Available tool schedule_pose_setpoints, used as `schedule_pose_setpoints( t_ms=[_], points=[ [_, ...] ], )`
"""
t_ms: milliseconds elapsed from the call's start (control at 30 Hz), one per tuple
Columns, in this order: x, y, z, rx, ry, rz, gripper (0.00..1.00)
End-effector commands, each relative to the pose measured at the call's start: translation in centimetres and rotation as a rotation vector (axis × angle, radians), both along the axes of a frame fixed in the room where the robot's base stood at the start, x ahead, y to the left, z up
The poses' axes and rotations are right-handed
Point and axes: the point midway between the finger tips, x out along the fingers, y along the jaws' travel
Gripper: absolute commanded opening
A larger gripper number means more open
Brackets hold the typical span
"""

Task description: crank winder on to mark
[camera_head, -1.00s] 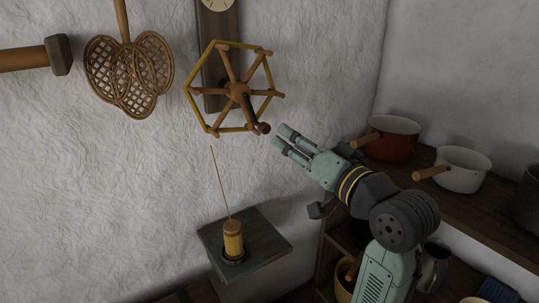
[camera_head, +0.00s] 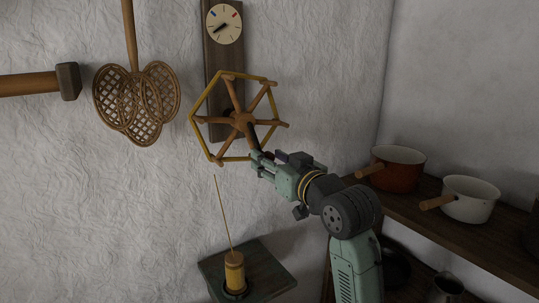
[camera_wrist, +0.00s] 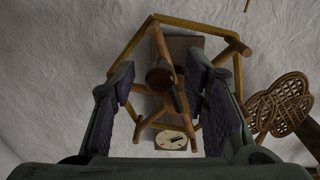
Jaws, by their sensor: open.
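The winder (camera_head: 240,119) is a wooden spoked wheel with yellow yarn wound around its arms, mounted on a dark wall board (camera_head: 212,70). A round pale dial (camera_head: 225,24) sits above it, its dark hand pointing lower left and small coloured marks on its upper rim. My gripper (camera_head: 260,162) is open at the wheel's lower right, by the crank. In the wrist view the crank's round wooden grip (camera_wrist: 159,78) shows between my open fingers (camera_wrist: 160,88); I cannot tell whether they touch it. The fingers partly hide the crank in the head view.
A yellow yarn spool (camera_head: 234,272) stands on a small wall shelf (camera_head: 275,276) below, with a thin strand rising from it. A woven beater (camera_head: 135,100) and a mallet (camera_head: 68,81) are at left. Red (camera_head: 398,168) and white (camera_head: 468,199) pots stand on the right shelf.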

Motion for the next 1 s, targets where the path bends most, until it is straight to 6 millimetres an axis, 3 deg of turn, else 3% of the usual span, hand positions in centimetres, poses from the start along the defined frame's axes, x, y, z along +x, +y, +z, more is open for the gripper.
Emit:
schedule_pose_setpoints(
  t_ms=[367,1000],
  points=[
    [0.59,0.42,-0.02,0.001,-0.001,0.000,0.41],
    [0.57,0.39,-0.01,0.001,-0.001,0.000,0.00]
  ],
)
